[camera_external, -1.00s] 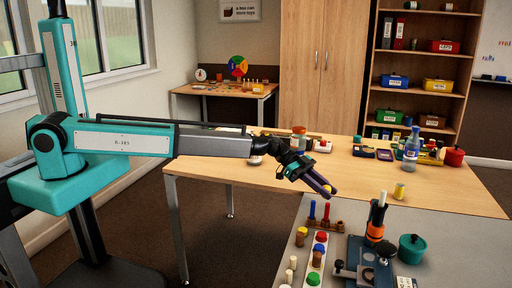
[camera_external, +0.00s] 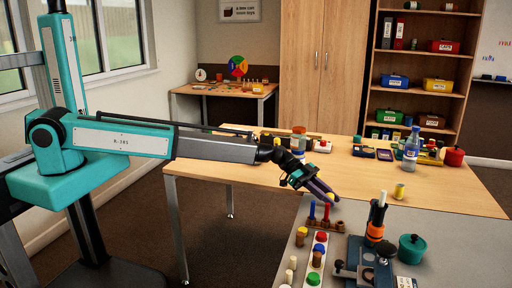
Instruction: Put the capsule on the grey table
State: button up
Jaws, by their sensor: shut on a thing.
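My gripper (camera_external: 331,195) is shut on a small yellowish thing, seemingly the capsule (camera_external: 335,197); only a little of it shows between the dark fingertips. The gripper points down and to the right. In the picture it lies over the wooden table's front part, just above the back edge of the grey table (camera_external: 345,212). How high it is above either surface I cannot tell.
The grey table holds red and blue pegs in a brown stand (camera_external: 324,224), a white strip with coloured knobs (camera_external: 317,262), an orange-and-black instrument (camera_external: 374,232) and a green pot (camera_external: 412,247). A small yellow cylinder (camera_external: 399,191) stands on the wooden table (camera_external: 455,195).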

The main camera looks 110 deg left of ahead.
jog(key=shift+f, duration=0.25)
jog(key=shift+f+b, duration=0.2)
jog(key=shift+b, duration=0.1)
jog(key=o, duration=1)
jog(key=shift+r+p, duration=0.25)
jog(key=shift+p, duration=0.1)
jog(key=b+v, duration=0.3)
jog(key=v, duration=0.9)
jog(key=shift+f, duration=0.1)
